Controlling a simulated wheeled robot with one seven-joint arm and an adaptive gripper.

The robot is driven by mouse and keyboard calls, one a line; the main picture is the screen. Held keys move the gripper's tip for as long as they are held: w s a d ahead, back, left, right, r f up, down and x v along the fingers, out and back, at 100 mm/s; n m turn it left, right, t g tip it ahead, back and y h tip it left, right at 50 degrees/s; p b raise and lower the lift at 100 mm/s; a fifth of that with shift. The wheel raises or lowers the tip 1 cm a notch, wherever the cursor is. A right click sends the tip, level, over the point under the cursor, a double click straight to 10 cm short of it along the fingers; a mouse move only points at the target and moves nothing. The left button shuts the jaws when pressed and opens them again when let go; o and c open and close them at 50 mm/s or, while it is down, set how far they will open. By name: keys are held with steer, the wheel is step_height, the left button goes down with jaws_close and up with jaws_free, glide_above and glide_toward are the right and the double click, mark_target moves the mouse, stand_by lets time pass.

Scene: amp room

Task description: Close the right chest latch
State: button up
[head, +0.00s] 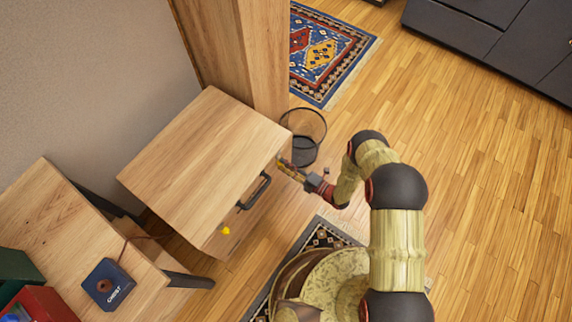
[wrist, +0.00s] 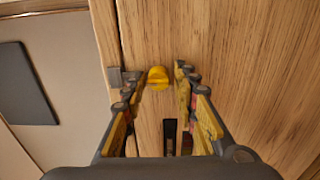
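The wooden chest (head: 205,165) stands left of centre in the head view, with a dark handle (head: 255,191) on its front. One yellow latch (head: 226,230) shows at the near end of that front. In the wrist view another yellow latch (wrist: 157,78) sits on the wood beside a vertical seam, with a small grey metal piece (wrist: 115,77) just left of it. My gripper (wrist: 155,88) is open, with a finger on each side of this latch and gaps between. In the head view my gripper (head: 290,170) is at the chest's far front corner, hiding that latch.
A black mesh bin (head: 304,152) stands just beyond my gripper, close to the chest. A wooden post (head: 262,60) rises behind the chest. A wooden table (head: 60,225) with a dark blue box (head: 109,284) is at left. The floor (head: 490,190) at right is clear.

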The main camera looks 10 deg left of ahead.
steer(key=shift+o, duration=1.1)
steer(key=shift+w, duration=0.1)
steer(key=v, duration=1.2)
